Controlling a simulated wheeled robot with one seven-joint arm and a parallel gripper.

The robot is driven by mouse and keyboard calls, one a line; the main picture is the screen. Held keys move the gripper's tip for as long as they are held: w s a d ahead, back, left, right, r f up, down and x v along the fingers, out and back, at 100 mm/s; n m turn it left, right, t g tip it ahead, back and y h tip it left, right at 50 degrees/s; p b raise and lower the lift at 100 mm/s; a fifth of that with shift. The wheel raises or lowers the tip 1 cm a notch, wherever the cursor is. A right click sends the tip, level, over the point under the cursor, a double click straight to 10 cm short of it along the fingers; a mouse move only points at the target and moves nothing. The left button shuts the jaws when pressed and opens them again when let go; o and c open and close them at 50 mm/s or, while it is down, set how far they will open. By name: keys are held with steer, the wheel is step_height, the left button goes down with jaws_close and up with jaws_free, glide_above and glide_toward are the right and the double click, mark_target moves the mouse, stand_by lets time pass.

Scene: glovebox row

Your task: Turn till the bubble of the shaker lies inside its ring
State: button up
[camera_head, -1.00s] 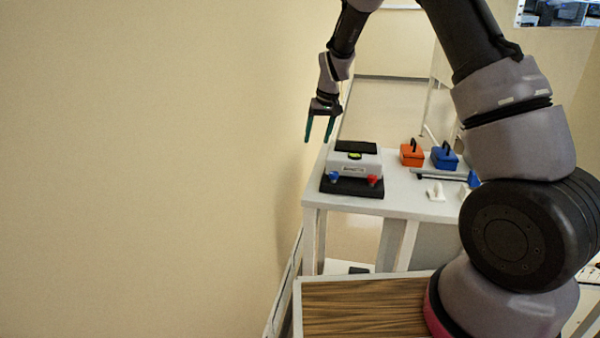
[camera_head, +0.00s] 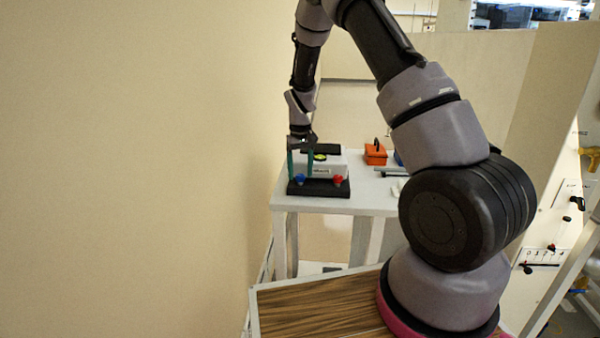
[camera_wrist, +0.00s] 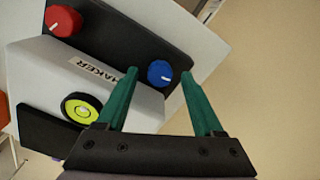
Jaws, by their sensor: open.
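The shaker (camera_head: 325,168) is a white box with a dark base on the table. A blue knob (camera_wrist: 160,73) and a red knob (camera_wrist: 63,21) are at its front; each has a white pointer mark. Its round yellow-green level (camera_wrist: 82,110) has a dark rim. A pale spot shows near its middle, but I cannot tell if this bubble lies inside the ring. My gripper (camera_head: 300,174) points down at the front left of the shaker. In the wrist view its teal fingers are open, and the blue knob lies between the fingertips, apart from both.
An orange box (camera_head: 375,154) with a black handle stands on the table (camera_head: 340,205) to the right of the shaker. A blue box beside it is mostly hidden by my arm. A plain wall (camera_head: 130,150) runs close along the left.

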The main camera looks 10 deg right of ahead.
steer(key=shift+f, duration=0.3)
jaws_close()
steer(key=shift+m, duration=0.3)
